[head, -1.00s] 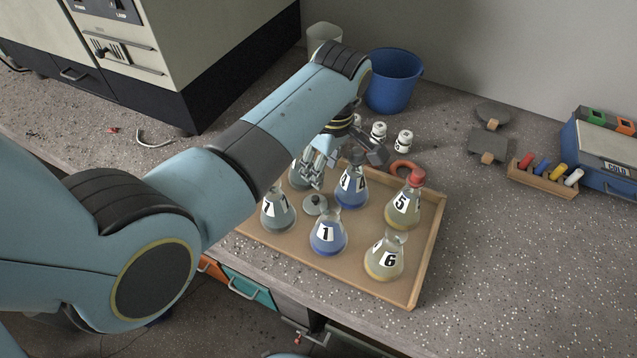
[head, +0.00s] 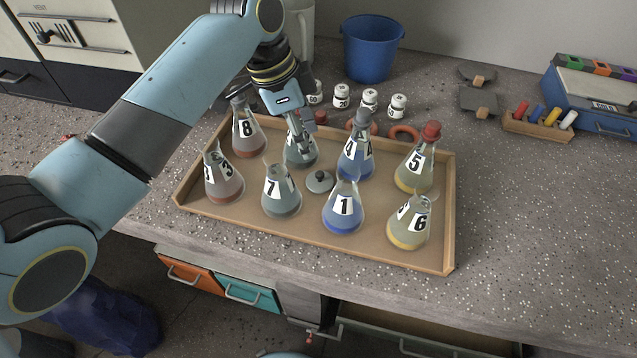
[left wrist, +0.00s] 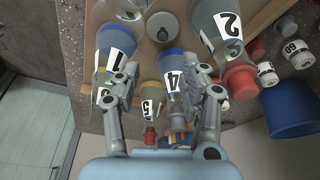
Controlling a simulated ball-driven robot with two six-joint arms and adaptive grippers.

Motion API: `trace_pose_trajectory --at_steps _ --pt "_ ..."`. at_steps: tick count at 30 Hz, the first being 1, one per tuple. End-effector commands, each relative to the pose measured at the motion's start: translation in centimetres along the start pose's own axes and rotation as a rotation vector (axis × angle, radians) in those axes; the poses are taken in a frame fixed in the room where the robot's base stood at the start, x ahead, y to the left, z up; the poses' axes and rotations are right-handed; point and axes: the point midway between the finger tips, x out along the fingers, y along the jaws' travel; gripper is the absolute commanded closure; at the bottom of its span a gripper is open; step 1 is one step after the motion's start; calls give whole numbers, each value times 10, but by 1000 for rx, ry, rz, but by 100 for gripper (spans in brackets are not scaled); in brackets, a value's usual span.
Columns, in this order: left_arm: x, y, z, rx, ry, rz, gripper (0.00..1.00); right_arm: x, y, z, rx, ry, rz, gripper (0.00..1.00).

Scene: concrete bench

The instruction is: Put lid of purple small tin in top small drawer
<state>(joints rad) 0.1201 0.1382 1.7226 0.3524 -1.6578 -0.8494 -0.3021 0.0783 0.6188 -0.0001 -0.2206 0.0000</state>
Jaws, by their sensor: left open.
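No purple small tin can be made out. A grey round lid with a dark knob (head: 320,181) lies on the wooden tray among the flasks; it also shows at the top of the left wrist view (left wrist: 161,26). I cannot tell whether it belongs to the tin. My left gripper (head: 305,142) is open above the back of the tray, at a flask partly hidden behind it; in the left wrist view its fingers (left wrist: 165,75) stand apart, with flasks beyond. An orange drawer (head: 205,279) and a teal drawer (head: 248,292) under the bench look shut. My right gripper is not in view.
The wooden tray (head: 453,225) holds several numbered flasks close together. Small white jars (head: 369,100), a blue bucket (head: 372,48) and a marker rack (head: 537,125) stand behind. The bench at the right front is clear.

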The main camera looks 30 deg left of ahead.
Motion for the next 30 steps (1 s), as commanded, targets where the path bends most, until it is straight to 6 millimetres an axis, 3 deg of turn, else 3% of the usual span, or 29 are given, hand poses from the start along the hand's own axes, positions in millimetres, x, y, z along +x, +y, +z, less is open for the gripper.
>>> trace_pose_trajectory --at_steps 7,14,21,30 --pt "38 1 0 18 2 5 57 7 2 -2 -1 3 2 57" --pt "59 -1 0 18 2 2 57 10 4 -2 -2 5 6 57" --pt "96 -5 4 17 2 3 57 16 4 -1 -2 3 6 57" --pt "107 -5 4 17 1 0 57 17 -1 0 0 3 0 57"
